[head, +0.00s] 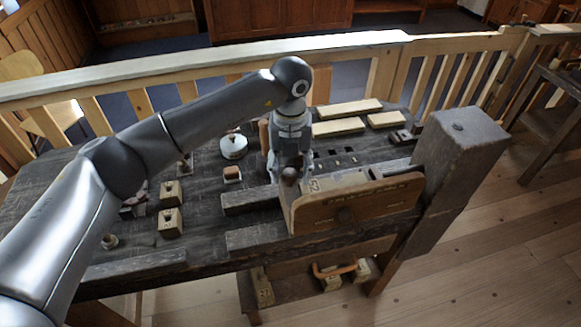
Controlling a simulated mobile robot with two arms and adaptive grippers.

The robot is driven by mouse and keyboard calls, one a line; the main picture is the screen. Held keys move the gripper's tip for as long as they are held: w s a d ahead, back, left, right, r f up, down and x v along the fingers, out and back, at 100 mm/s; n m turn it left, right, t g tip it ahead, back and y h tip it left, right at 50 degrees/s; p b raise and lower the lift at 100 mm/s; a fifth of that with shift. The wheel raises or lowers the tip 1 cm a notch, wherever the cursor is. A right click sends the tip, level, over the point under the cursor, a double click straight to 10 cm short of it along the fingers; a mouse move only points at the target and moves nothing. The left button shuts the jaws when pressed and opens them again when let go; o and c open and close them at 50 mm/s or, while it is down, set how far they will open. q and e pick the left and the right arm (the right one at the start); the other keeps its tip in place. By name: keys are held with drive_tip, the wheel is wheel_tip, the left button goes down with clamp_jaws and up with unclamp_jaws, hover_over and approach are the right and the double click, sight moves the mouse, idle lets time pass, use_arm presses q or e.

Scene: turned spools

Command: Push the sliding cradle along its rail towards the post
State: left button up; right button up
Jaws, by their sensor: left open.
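The sliding cradle (365,203) looks like a tan wooden board with rounded corners and a block behind it. It sits on the dark wooden rail (265,238) at the front of the bench. The post (455,150) is a thick, dark, square timber just right of the cradle; the cradle's right end looks close to it. My left gripper (288,178) is open and points down at the cradle's left end. Its fingertips are partly hidden, and I cannot tell whether they touch the cradle. My right gripper is not in view.
Pale wooden bars (338,127) lie at the back of the dark bench (210,205). Small wooden blocks (171,222) and a round white-topped thing (233,146) stand left of my gripper. A wooden railing (150,76) runs behind.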

use_arm(q)
drive_tip(key=shift+r, duration=0.2)
wheel_tip(320, 180, up, 12)
drive_tip(key=shift+f, duration=0.15)
idle(0.5)
